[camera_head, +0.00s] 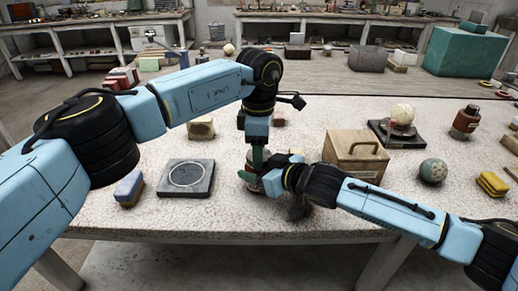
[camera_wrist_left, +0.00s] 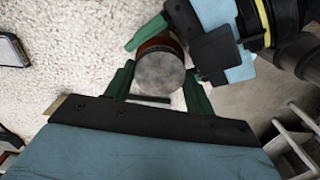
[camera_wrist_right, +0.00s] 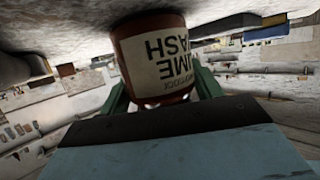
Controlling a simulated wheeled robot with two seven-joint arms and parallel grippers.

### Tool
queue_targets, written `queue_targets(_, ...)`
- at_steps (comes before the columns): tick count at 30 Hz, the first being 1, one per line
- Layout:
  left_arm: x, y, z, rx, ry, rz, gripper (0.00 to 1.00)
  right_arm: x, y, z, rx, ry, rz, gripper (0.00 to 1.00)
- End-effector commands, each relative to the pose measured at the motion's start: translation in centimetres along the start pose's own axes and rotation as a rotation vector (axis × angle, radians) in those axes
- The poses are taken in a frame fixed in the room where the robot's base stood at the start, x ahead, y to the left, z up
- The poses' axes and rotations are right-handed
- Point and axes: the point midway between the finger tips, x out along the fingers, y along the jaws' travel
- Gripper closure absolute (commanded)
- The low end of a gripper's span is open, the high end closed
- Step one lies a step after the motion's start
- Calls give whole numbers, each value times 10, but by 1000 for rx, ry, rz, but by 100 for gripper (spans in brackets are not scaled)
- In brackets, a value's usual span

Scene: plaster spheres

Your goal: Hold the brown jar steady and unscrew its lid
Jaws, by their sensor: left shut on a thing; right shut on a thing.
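The brown jar (camera_wrist_right: 128,62) has a white label with dark lettering, upside down in the right wrist view. In the head view it is mostly hidden behind my grippers near the table's front edge. My right gripper (camera_wrist_right: 160,92) is shut on the jar's body from the side. My left gripper (camera_head: 255,160) reaches down from above, and its green fingers are shut on the grey round lid (camera_wrist_left: 158,75). The lid sits on top of the jar in the left wrist view. Whether it has turned cannot be told.
A grey plate with a ring (camera_head: 186,178) and a blue-tan block (camera_head: 129,188) lie to the left. A wooden box (camera_head: 352,158), a speckled sphere (camera_head: 433,170), a pale sphere on a dark stand (camera_head: 402,115) and another brown jar (camera_head: 465,122) stand to the right.

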Motion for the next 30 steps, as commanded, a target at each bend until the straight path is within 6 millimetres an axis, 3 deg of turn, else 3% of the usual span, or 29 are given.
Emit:
queue_targets(7,0,0,0,-2,0,0,73,0,0,1,1,-2,1,99)
queue_targets(8,0,0,0,-2,0,0,45,0,0,1,1,-2,1,99)
queue_targets(13,0,0,0,-1,0,0,24,0,0,1,1,-2,1,99)
queue_targets(23,-3,0,0,0,0,1,24,0,0,1,0,-2,1,99)
queue_targets(30,-32,1,0,0,0,3,24,0,0,1,0,-2,1,99)
